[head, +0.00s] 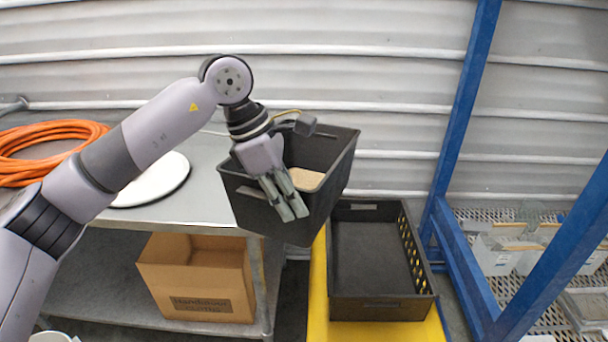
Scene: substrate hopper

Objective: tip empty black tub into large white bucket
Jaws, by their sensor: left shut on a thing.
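A black tub (330,150) hangs in the air near the table's right edge, slightly tilted. A tan patch (307,179) shows inside it, so it does not look fully empty. My left gripper (288,209) comes from above and is shut on the tub's near-left wall, with its fingers over the outer face. A white rounded rim (52,337) is cut off at the bottom left; I cannot tell if it is the large white bucket. My right gripper is out of view.
The grey metal table (205,205) holds an orange hose (45,140) and a white disc (152,182). A cardboard box (200,282) is on its lower shelf. An empty black crate (375,255) sits on a yellow surface (318,300). A blue frame (462,115) stands at right.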

